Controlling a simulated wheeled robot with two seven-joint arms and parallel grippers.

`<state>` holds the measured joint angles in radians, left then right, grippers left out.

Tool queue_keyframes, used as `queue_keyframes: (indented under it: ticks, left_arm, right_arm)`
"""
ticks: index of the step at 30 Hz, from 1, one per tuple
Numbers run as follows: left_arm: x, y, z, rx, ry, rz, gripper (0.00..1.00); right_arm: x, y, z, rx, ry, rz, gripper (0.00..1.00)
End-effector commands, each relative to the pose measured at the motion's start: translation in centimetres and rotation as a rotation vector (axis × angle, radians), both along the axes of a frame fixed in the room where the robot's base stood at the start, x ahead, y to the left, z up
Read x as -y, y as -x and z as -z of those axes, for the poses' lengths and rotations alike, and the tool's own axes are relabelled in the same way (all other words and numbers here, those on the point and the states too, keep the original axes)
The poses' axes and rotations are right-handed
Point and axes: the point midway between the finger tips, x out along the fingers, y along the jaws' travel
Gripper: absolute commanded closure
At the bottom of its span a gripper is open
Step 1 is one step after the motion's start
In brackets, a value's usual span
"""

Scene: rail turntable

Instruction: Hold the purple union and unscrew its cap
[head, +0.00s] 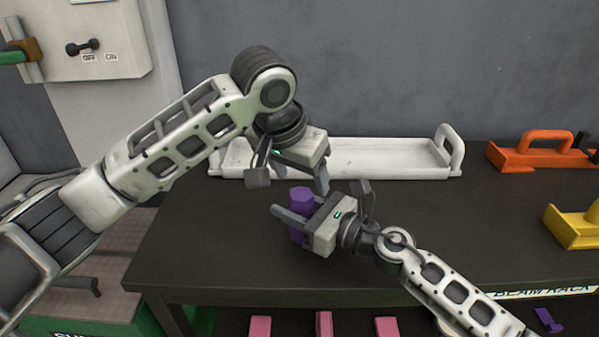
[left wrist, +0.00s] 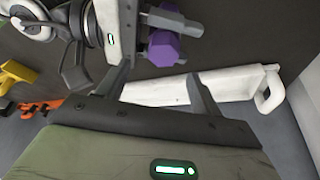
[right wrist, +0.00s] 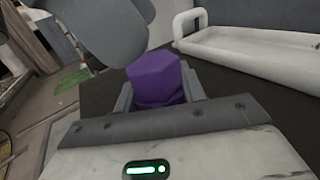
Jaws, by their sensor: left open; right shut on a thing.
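The purple union (head: 300,197) stands upright above the dark table, with a hexagonal cap on top. My right gripper (head: 296,214) is shut on its body from the right. The cap sticks up above the fingers and part of the body shows below them. The union also fills the space between the fingers in the right wrist view (right wrist: 157,80). My left gripper (head: 303,184) is open and empty, pointing down just above and behind the cap. In the left wrist view the union (left wrist: 164,48) lies just beyond the open fingertips, apart from them.
A long white tray (head: 452,152) with end handles stands at the back of the table (head: 450,215). An orange holder (head: 530,160) and a yellow holder (head: 575,228) are at the right. A small purple piece (head: 548,320) and pink blocks (head: 323,323) lie below the front edge.

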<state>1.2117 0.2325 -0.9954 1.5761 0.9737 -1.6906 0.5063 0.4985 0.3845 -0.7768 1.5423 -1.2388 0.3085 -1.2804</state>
Motion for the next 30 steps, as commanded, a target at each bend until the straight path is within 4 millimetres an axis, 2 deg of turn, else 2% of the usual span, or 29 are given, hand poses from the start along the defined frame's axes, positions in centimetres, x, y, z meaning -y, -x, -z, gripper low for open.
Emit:
queue_keyframes:
  ticks: [9, 18, 30]
  left_arm:
    - [-0.1, -0.1, 0.0, 0.000, 0.000, 0.145, 0.35]
    - [-0.1, -0.1, 0.1, -0.001, -0.001, 0.147, 0.35]
    - [-0.2, -0.1, 2.3, -0.003, -0.001, 0.145, 0.35]
  right_arm:
    - [0.0, 0.1, 0.1, -0.002, 0.001, -0.001, 1.00]
    - [0.0, 0.1, 0.1, -0.002, 0.001, -0.001, 1.00]
    - [0.0, 0.1, 0.1, -0.002, 0.001, -0.001, 1.00]
